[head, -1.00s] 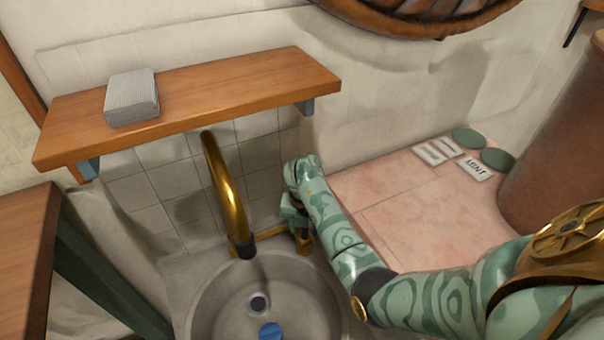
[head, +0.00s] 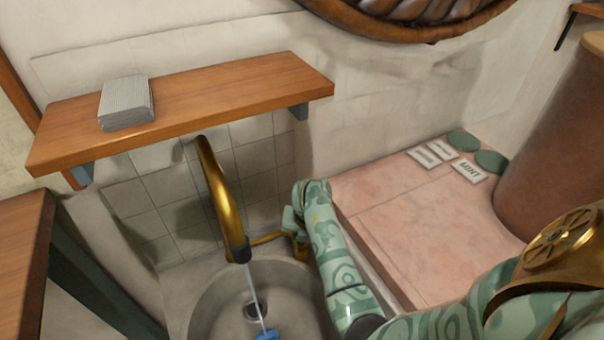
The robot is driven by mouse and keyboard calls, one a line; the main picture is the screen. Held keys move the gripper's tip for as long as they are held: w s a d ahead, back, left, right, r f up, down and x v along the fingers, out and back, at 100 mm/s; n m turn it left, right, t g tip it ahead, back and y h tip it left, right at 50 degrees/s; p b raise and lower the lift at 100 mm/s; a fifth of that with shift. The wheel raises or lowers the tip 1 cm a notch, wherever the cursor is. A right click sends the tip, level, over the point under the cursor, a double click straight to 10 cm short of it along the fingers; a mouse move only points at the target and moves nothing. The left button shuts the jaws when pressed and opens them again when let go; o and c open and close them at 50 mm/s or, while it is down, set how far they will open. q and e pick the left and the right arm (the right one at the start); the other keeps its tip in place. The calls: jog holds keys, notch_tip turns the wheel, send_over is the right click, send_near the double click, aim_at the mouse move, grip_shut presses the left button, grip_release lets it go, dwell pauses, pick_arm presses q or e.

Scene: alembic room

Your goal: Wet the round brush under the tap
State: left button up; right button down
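The brass tap (head: 222,195) arches over the grey stone sink (head: 205,300), and a thin stream of water (head: 256,295) runs from its spout. A small blue object (head: 267,335) shows at the bottom edge of the picture, in or over the basin, where the stream ends. It may be part of the round brush; it is cut off, so I cannot tell what holds it. My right gripper (head: 297,238) is beside the brass fitting (head: 268,238) at the right of the tap. Its fingers are mostly hidden, so their opening does not show. My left gripper is out of view.
A wooden shelf (head: 220,95) with a grey ridged block (head: 126,104) hangs above the tap. A pink tiled counter (head: 425,225) lies to the right, with green discs (head: 464,140) and a MINT label (head: 468,171). A wooden surface (head: 20,260) stands at the left.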

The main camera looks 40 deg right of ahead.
jog(key=c, duration=1.2)
grip_release()
jog(key=shift+c, duration=0.2)
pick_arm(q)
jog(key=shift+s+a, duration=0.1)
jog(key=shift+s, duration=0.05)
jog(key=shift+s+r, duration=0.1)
pick_arm(e)
jog(key=shift+r+p, duration=0.3)
jog(key=shift+r, duration=0.15)
jog(key=p+v, duration=0.5)
jog(key=v, duration=0.3)
jog(key=shift+w+r, duration=0.1)
jog(key=shift+r, duration=0.25)
pick_arm(q)
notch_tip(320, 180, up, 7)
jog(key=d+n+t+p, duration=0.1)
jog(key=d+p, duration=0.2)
jog(key=p, duration=0.1)
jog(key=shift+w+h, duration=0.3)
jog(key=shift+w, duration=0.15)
pick_arm(e)
jog(key=v, duration=0.6)
jog(key=shift+s+r, duration=0.3)
jog(key=shift+r, duration=0.05)
jog(key=shift+a, duration=0.1)
